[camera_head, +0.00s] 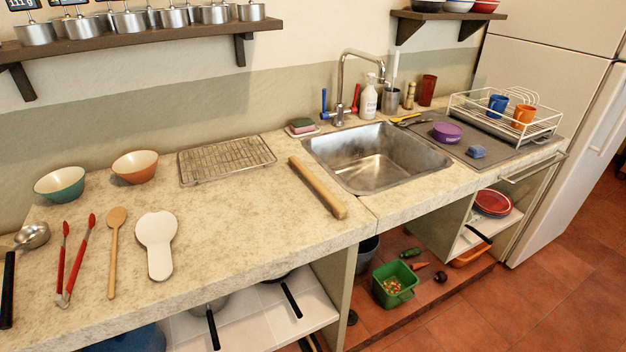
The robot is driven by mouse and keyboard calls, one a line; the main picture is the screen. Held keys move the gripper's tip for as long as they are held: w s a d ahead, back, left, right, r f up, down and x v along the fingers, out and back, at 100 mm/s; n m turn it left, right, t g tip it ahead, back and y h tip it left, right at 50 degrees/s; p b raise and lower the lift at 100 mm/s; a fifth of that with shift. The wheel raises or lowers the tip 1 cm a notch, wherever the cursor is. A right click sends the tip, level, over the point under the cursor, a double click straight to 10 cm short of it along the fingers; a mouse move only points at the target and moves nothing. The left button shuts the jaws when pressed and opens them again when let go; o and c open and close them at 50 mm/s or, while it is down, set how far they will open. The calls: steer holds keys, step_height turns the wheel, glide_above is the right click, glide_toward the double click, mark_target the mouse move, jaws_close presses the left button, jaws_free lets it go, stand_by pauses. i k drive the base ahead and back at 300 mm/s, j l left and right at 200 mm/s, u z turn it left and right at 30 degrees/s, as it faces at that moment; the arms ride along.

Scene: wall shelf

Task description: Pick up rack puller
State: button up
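A long flat wooden bar (318,187) lies on the stone counter just left of the sink, running from the back toward the counter's front edge. It looks like the rack puller, though no notches can be made out. It lies free, with nothing on top of it. A wire cooling rack (226,160) lies to its left, apart from it. My gripper is not in view.
The sink (376,158) with its tap (345,85) is right of the bar. Left are two bowls (135,167), red tongs (78,262), a wooden spoon (114,250) and a white spoon rest (157,245). Counter (245,215) around the bar's left is bare.

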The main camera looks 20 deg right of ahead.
mark_target(339, 211)
steer(key=i+l, duration=0.4)
steer(key=l, duration=0.2)
steer(key=i+l, duration=0.45)
steer(key=l+u, duration=0.05)
steer(key=l, duration=0.05)
